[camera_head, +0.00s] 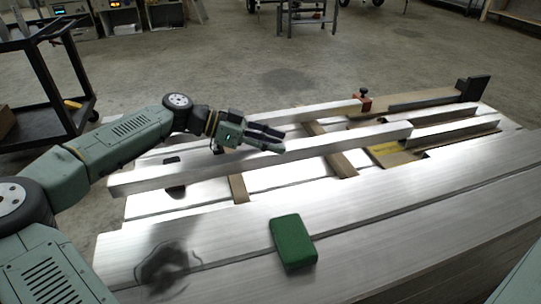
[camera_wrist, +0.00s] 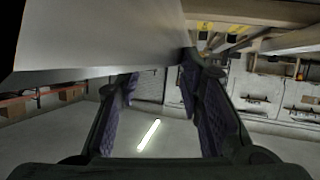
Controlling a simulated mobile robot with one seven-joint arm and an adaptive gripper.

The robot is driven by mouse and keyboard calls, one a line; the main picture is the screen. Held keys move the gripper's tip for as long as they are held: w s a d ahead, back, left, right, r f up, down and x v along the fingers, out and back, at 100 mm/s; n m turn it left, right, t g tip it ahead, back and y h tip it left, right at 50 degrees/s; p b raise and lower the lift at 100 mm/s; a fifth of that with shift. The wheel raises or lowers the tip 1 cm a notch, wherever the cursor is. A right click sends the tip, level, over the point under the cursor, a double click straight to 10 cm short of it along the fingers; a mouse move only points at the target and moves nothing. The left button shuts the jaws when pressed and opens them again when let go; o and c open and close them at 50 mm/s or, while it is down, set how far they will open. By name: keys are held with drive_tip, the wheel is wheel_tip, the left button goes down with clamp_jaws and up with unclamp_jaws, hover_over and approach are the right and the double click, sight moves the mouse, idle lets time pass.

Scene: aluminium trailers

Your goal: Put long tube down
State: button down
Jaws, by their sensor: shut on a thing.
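The long tube (camera_head: 340,150) is a square aluminium bar that runs from the left edge of the metal work surface to the middle right. My gripper (camera_head: 272,139) is at its far side near mid-length, shut on it. The tube looks level; whether it touches what lies below is hard to tell. In the wrist view the tube (camera_wrist: 110,35) fills the upper left as a large grey face, and the fingers (camera_wrist: 160,105) show below it with purple pads. Their contact with the tube is partly hidden.
A green block (camera_head: 293,243) lies on the near aluminium planks (camera_head: 400,220). A shorter tube (camera_head: 455,132) lies at right, and another tube (camera_head: 315,111) lies behind. Brown wooden strips (camera_head: 328,150) cross below. An orange clamp-like item (camera_head: 364,100) stands at the back. A black cart (camera_head: 45,122) stands at left.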

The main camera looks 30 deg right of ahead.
sight(273, 158)
drive_tip(key=shift+d+f, duration=0.1)
drive_tip(key=shift+f, duration=1.85)
drive_tip(key=shift+f, duration=0.6)
drive_tip(key=c, duration=1.1)
unclamp_jaws()
drive_tip(key=shift+f, duration=0.1)
drive_tip(key=r+b+v, duration=0.1)
drive_tip(key=v, duration=1.1)
drive_tip(key=shift+r, duration=0.1)
